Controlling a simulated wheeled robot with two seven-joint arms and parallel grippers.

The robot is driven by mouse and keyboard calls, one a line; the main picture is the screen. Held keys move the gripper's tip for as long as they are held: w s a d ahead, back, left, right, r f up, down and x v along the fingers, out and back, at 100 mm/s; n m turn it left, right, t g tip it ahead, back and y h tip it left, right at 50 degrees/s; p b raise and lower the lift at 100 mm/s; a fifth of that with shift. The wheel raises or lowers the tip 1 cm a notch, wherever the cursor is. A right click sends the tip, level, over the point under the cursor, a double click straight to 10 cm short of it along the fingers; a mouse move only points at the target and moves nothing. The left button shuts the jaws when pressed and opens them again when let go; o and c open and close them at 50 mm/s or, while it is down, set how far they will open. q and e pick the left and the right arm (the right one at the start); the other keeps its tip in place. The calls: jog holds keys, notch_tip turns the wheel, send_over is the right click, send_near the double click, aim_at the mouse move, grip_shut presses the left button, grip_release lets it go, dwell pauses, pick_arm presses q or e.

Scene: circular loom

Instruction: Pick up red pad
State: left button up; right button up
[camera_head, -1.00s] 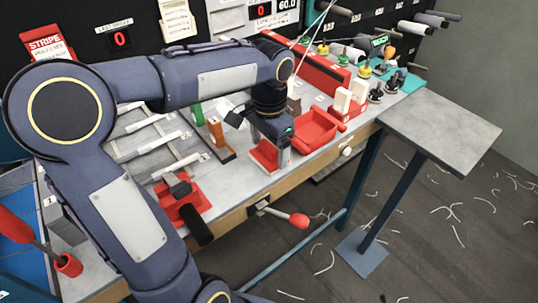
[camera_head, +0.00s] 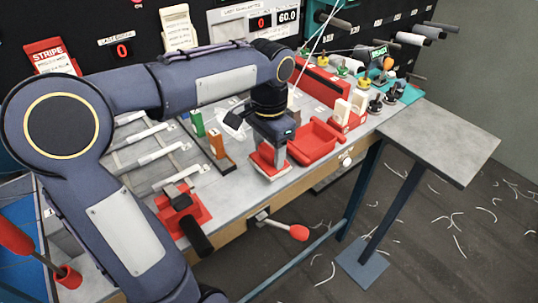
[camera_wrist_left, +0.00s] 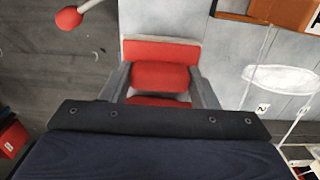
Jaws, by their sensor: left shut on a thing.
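The red pad (camera_head: 265,162) is a small red block near the front edge of the workbench, left of a red tray. My left gripper (camera_head: 279,156) points down over it and is shut on it. In the left wrist view the red pad (camera_wrist_left: 160,77) sits between the two grey fingers (camera_wrist_left: 160,88), one on each side. The gripper body hides part of the pad in the head view. I cannot tell whether the pad is clear of the bench. My right gripper is not in view.
The red tray (camera_head: 312,144) stands close to the right of the gripper. An orange block (camera_head: 217,143) stands to the left, and a red clamp-like fixture (camera_head: 184,212) is at the front left. A red-knobbed lever (camera_head: 298,232) sticks out below the bench edge.

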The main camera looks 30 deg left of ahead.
pick_arm(q)
jog(key=s+d+r, duration=0.8)
jog(key=s+r, duration=0.2)
jog(key=s, duration=0.1)
jog(key=shift+d+r, duration=0.3)
jog(key=shift+s, duration=0.1)
jog(key=o, duration=0.5)
jog(key=c, duration=0.4)
jog(key=shift+o, duration=0.2)
